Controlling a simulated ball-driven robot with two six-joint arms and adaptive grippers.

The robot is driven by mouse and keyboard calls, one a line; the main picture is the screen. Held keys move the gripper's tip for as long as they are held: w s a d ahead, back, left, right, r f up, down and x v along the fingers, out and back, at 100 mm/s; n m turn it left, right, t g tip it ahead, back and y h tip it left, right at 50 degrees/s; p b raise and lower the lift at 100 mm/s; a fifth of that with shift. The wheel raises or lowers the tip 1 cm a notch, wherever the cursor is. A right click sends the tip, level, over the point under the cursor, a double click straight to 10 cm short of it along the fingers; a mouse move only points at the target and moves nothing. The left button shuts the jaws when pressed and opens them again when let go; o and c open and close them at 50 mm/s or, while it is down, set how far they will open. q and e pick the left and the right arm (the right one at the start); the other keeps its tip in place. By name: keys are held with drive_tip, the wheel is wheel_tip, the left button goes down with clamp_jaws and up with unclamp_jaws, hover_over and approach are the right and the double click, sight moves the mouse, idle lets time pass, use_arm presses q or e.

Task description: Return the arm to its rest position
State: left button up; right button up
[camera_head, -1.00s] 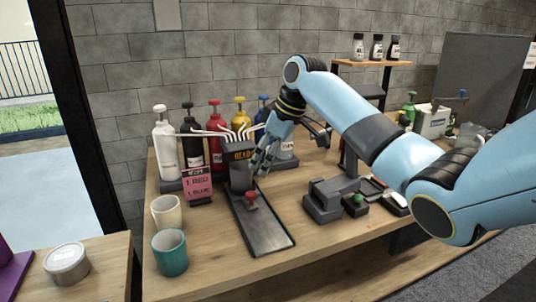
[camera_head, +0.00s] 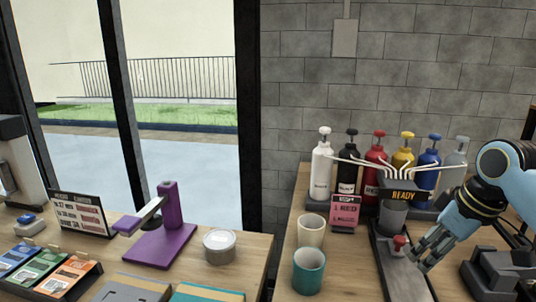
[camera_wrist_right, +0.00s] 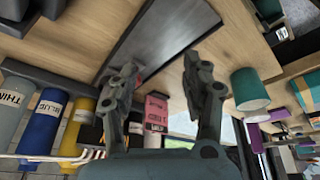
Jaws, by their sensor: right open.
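My right arm comes in from the right in the head view, with its right gripper (camera_head: 432,252) beside the red-knobbed dark tray (camera_head: 398,270) on the right-hand wooden table. In the right wrist view the two fingers of the right gripper (camera_wrist_right: 160,85) stand apart with nothing held between them. The dark tray (camera_wrist_right: 165,35) and the pink card (camera_wrist_right: 156,108) show beyond the fingers. My left gripper is not in view.
A dispenser marked READY (camera_head: 403,196) stands before several pump bottles (camera_head: 375,160). A cream cup (camera_head: 311,230) and a teal cup (camera_head: 308,271) stand left of the tray. A grey block-like holder (camera_head: 490,272) is at right. The left table holds a purple stand (camera_head: 160,245) and a tin (camera_head: 219,246).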

drive_tip(key=s+a+f+m+h, duration=0.1)
drive_tip(key=s+a+m, duration=0.15)
drive_tip(key=s, duration=1.05)
drive_tip(key=s+a+f+m+h, duration=0.1)
drive_tip(key=s+a+m, duration=0.15)
drive_tip(key=s, duration=1.15)
wheel_tip(320, 180, down, 29)
drive_tip(key=s+d+g+b, duration=0.1)
drive_tip(key=s+d+b, duration=0.1)
drive_tip(key=b, duration=0.1)
drive_tip(key=s+d+f+g+b, duration=0.1)
drive_tip(key=s+f+b, duration=0.1)
drive_tip(key=s+f, duration=1.6)
drive_tip(key=shift+s+f+g+b, duration=0.3)
drive_tip(key=shift+f+b, duration=0.05)
drive_tip(key=shift+f, duration=0.25)
